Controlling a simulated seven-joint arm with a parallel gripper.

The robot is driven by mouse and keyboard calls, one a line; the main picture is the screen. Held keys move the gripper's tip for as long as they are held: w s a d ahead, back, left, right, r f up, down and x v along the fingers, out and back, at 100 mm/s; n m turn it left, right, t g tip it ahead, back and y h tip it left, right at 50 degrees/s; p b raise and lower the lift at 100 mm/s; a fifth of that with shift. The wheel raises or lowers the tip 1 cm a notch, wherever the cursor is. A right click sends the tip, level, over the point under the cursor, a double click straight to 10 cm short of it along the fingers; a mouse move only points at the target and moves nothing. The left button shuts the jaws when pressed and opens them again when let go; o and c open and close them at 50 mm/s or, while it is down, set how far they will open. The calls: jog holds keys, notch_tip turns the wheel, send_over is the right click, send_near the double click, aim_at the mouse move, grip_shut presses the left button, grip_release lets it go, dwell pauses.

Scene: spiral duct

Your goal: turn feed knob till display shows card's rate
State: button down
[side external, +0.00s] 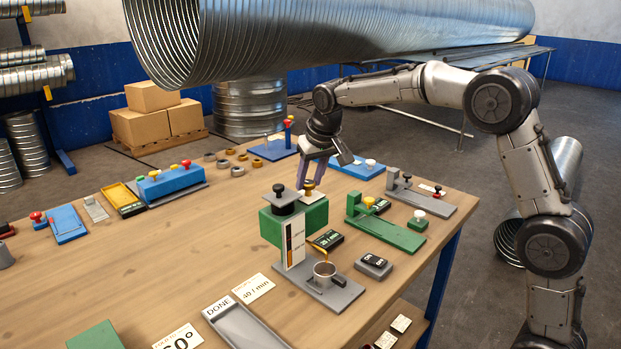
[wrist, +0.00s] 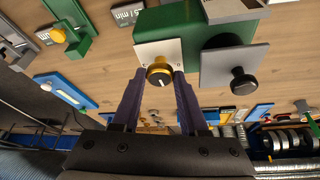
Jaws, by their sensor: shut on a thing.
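My gripper (wrist: 158,80) is shut on the knob, one purple finger on each side. In the side view the knob (side external: 309,187) shows below the fingertips. A small black display (side external: 327,240) with green characters lies in front of the block; its unit looks like l/min, but the number is too small to read surely. A white card (side external: 253,288) on the table seems to read 40 l/min.
A green fixture (side external: 385,228) stands to the right. A grey DONE tray (side external: 247,328) lies in front. The table's left-middle is clear.

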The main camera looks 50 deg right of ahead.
jog(key=m, duration=0.2)
jog(key=m+h, duration=0.1)
jog(key=shift+w+a+m+g, duration=0.1)
jog(key=shift+a+m+g, duration=0.05)
jog(key=shift+m+g, duration=0.2)
jog(key=shift+w+a+m+g+h, duration=0.1)
jog(key=shift+m+g+h, duration=0.25)
jog(key=shift+m, duration=0.65)
jog(key=shift+m+g+h, duration=0.2)
jog(key=shift+m+h, duration=0.15)
jog(key=shift+m, duration=0.6)
jog(key=shift+c, duration=2.2)
grip_release()
jog(key=shift+r, duration=0.1)
jog(key=v, duration=1.3)
jog(key=shift+r, duration=0.3)
